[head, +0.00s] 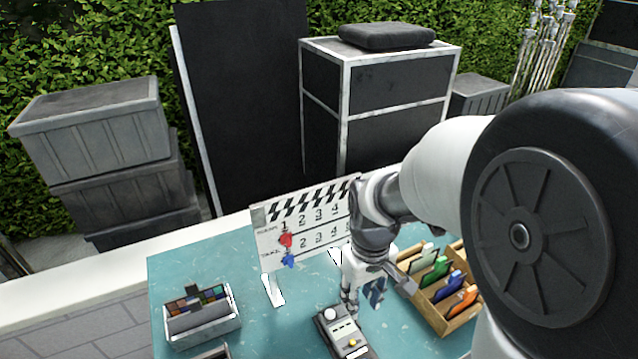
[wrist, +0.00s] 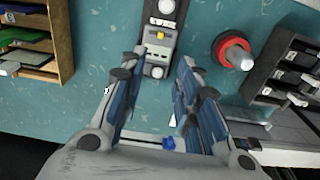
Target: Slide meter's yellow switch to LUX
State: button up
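The light meter (head: 334,328) is a small grey device lying on the teal table, near the bottom edge of the head view. It has a pale round dome at its far end and a small yellow switch (head: 352,342). In the wrist view the meter (wrist: 157,55) lies ahead of the fingers, with its yellow switch (wrist: 160,36) near the top. My gripper (wrist: 160,62) is open, its blue-padded fingers apart and nothing held between them. In the head view my gripper (head: 370,292) hangs above the table beside the meter. The meter's lettering is too small to read.
A clapperboard (head: 305,226) stands behind the meter, with red and blue pieces on it. A wooden rack of coloured cards (head: 437,312) is right, and a grey box (head: 205,327) left. A red round knob (wrist: 232,50) is near the meter in the wrist view.

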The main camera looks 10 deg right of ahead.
aim_at(352, 341)
jog(key=f+b, duration=0.5)
jog(key=f, duration=1.3)
jog(key=shift+w+f+b, duration=0.1)
jog(key=shift+w+b, duration=0.1)
jog(key=shift+b, duration=0.1)
grip_shut()
jog(key=shift+a, duration=0.1)
